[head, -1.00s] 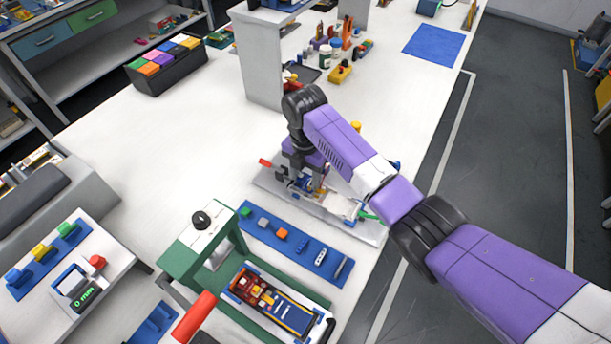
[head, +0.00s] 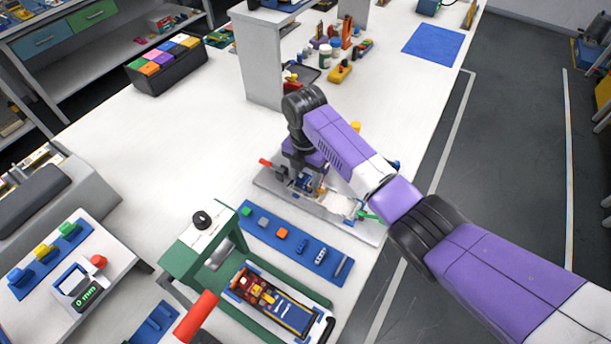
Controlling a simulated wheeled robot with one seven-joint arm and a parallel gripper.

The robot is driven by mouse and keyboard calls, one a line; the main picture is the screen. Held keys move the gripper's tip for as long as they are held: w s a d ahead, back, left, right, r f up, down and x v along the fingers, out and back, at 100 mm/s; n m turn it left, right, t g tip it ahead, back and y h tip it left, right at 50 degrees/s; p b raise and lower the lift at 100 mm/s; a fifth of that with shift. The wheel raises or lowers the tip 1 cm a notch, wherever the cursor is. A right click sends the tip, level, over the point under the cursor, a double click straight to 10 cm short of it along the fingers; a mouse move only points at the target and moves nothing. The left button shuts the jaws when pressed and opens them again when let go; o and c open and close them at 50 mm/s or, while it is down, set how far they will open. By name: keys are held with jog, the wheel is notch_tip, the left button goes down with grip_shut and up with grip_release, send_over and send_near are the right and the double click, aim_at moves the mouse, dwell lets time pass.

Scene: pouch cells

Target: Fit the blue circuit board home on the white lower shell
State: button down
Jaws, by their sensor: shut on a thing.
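My gripper (head: 308,188) points down over the light grey fixture plate (head: 372,232) in the middle of the table. It is shut on a small blue piece (head: 302,183), which appears to be the blue circuit board; the fingers and wrist hide most of it. A white part (head: 342,205), perhaps the white lower shell, shows on the plate just right of the jaws. I cannot tell whether the board touches the shell or is seated in it.
A red-handled clamp (head: 266,162) and a green-handled one (head: 367,215) flank the plate. A blue strip (head: 262,232) with small parts lies in front. A green press (head: 205,235) with a red handle stands front left. Clear table lies left of the plate.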

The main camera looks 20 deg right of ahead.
aim_at(305, 183)
jog(key=shift+f+b, duration=0.5)
jog(key=shift+f, duration=0.25)
jog(key=c, duration=0.6)
grip_release()
jog(key=shift+r+b, duration=0.4)
jog(key=shift+r, duration=3.6)
